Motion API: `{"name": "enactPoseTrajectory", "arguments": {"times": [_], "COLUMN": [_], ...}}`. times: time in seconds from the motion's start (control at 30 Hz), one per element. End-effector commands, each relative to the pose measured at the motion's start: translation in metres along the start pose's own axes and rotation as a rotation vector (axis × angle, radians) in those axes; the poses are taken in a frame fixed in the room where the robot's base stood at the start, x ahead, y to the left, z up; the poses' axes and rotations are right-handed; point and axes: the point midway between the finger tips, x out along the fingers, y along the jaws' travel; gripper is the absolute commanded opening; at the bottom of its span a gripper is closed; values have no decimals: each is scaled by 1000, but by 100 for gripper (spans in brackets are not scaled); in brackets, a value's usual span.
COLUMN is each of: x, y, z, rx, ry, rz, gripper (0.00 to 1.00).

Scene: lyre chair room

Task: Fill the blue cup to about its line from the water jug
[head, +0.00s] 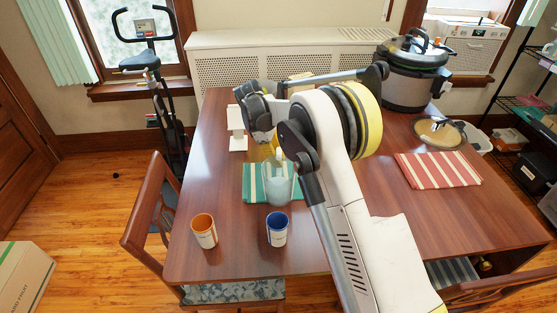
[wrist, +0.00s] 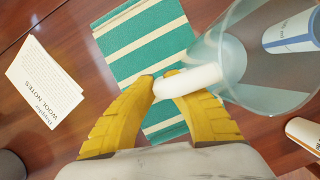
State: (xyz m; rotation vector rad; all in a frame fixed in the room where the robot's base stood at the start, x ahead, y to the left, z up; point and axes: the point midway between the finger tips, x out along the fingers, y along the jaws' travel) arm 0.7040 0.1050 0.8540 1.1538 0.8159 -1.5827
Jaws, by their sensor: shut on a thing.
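The clear water jug (head: 278,185) is roughly upright at the green striped mat; I cannot tell whether it touches it. My gripper (head: 276,155) is shut on the jug's white handle (wrist: 188,82), its yellow fingers (wrist: 162,88) closed around it. The blue cup (head: 277,230) stands upright on the table, in front of the jug. In the wrist view the blue cup (wrist: 292,34) shows behind the jug's clear wall (wrist: 225,45). The water levels in jug and cup cannot be made out.
An orange cup (head: 204,231) stands left of the blue cup. A red striped mat (head: 438,169), a lid (head: 440,132) and a large cooker (head: 412,75) are at the right. Chairs flank the table.

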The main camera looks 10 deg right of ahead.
Motion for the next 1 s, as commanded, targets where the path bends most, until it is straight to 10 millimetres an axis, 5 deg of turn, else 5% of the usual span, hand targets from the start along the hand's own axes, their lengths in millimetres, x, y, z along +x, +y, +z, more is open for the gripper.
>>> {"name": "enactPoseTrajectory", "arguments": {"times": [1.0], "x": [-40], "y": [-21], "z": [18], "rx": [96], "ry": [48], "rz": [279], "gripper": [0]}}
